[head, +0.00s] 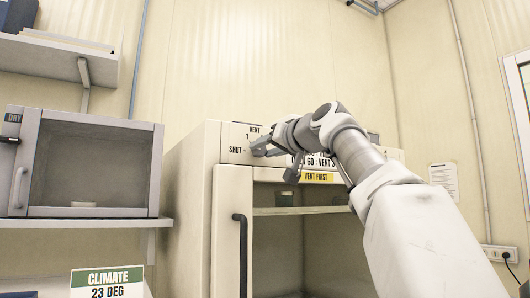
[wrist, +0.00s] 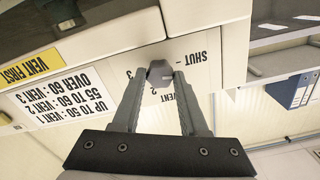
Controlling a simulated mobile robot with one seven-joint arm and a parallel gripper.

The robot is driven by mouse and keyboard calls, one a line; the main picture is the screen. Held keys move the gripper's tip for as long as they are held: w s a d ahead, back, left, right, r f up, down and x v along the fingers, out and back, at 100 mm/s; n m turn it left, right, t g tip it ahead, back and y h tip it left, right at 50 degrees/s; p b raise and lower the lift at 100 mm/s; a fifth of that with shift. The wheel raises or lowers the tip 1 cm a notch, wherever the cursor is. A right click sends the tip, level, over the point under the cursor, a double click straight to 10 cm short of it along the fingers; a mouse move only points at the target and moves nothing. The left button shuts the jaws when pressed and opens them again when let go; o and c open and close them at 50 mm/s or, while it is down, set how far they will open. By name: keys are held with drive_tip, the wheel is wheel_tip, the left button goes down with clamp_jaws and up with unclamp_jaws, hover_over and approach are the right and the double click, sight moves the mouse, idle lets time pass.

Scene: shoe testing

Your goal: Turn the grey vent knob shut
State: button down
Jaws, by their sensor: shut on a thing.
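The grey vent knob (wrist: 160,70) sits on the pale top panel of a cabinet (head: 232,145), among printed marks: VENT, numbers and SHUT. In the wrist view, which is upside down, the SHUT label (wrist: 200,56) lies just right of the knob. My gripper (wrist: 158,76) has one finger on each side of the knob and is shut on it. In the head view my gripper (head: 259,148) reaches the panel beside the SHUT label, and the knob is mostly hidden by the fingers. I cannot tell which mark the knob points to.
The cabinet door has a black handle (head: 240,255). A DRY box (head: 95,165) stands on a shelf at left, above a CLIMATE sign (head: 107,283).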

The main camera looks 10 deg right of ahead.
drive_tip(key=shift+n, duration=0.9)
drive_tip(key=shift+c, duration=2.2)
unclamp_jaws()
drive_tip(key=shift+s, duration=0.1)
drive_tip(key=b+v, duration=0.5)
drive_tip(key=v, duration=1.2)
drive_tip(key=shift+d, duration=0.1)
